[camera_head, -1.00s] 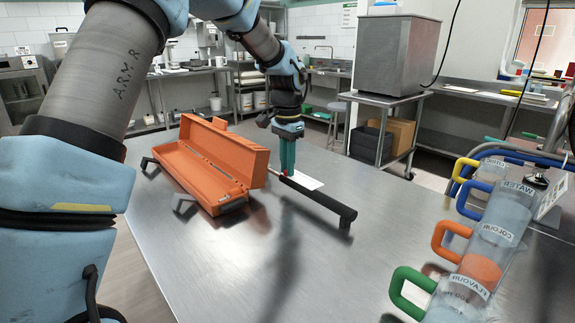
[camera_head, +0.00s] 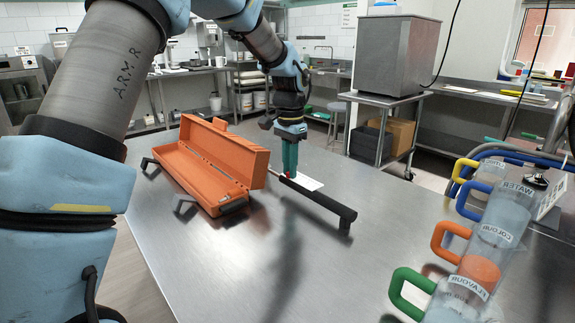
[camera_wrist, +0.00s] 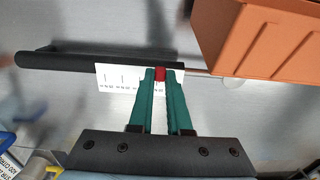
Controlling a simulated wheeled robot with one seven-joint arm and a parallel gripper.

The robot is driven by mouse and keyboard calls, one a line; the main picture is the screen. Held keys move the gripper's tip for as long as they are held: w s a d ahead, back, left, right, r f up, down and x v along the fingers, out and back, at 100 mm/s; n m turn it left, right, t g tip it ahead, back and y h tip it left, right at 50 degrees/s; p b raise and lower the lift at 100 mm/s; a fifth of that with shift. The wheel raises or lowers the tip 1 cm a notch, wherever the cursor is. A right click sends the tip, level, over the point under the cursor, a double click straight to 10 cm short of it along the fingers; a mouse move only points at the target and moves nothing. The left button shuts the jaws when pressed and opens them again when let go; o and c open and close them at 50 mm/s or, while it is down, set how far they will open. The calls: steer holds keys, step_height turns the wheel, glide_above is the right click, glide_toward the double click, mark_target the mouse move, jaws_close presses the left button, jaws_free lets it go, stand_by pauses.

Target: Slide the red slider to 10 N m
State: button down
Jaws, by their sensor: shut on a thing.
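The torque wrench, a dark bar with a black grip (camera_head: 318,196), lies on the steel table just right of the orange case. In the wrist view its black handle (camera_wrist: 80,60) runs out to the left. The red slider (camera_wrist: 160,74) sits on the bar over a white scale card (camera_wrist: 118,77) with tick marks and small numbers, which I cannot read. My gripper (camera_head: 289,172) points down at the bar. In the wrist view its green fingers (camera_wrist: 160,82) are closed around the red slider and hide part of the scale.
The open orange case (camera_head: 205,165) stands close to the left of my gripper; in the wrist view its wall (camera_wrist: 260,40) is near at right. Several labelled clear jugs with coloured handles (camera_head: 478,250) stand at the table's right. The front middle of the table is clear.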

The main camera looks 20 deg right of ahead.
steer(key=c, duration=0.8)
jaws_free()
steer(key=shift+s, duration=0.1)
steer(key=shift+c, duration=0.2)
step_height(320, 180, up, 11)
steer(key=b, duration=0.1)
steer(key=shift+s+f, duration=0.1)
steer(key=shift+f, duration=0.05)
